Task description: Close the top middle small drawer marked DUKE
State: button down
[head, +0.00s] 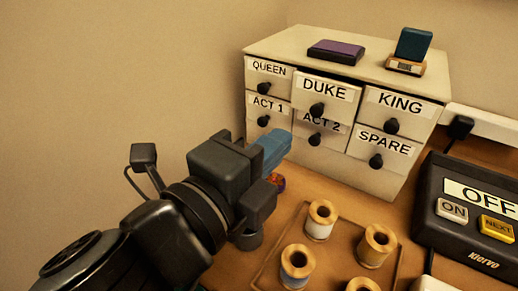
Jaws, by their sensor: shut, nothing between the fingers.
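The cream drawer cabinet (425,148) stands at the back against the wall. Its DUKE drawer (343,107) is top middle, with a black knob. The DUKE front stands out from the fronts beside it and covers the upper part of the ACT 2 drawer (322,141), so it is partly open. My gripper (285,141) has blue fingers held shut with nothing between them. It is in front of the cabinet's left side, lower left of the DUKE drawer and apart from it in the picture.
QUEEN (266,80) and KING (398,105) drawers flank DUKE. A purple box (337,51) and a blue card on a stand (413,46) sit on top. Several thread spools (321,222) stand in front on a wooden tray. A black button box (470,212) is at right.

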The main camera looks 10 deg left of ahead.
aim_at(313, 108)
jog(key=p+x, duration=0.1)
jog(key=x, duration=0.7)
jog(key=shift+w+d, duration=0.1)
jog(key=shift+w, duration=0.05)
jog(key=shift+w, duration=0.1)
jog(key=shift+b+x, duration=0.4)
jog(key=shift+x, duration=0.55)
jog(key=shift+w+d, duration=0.1)
jog(key=shift+w, duration=0.2)
jog(key=shift+r, duration=0.2)
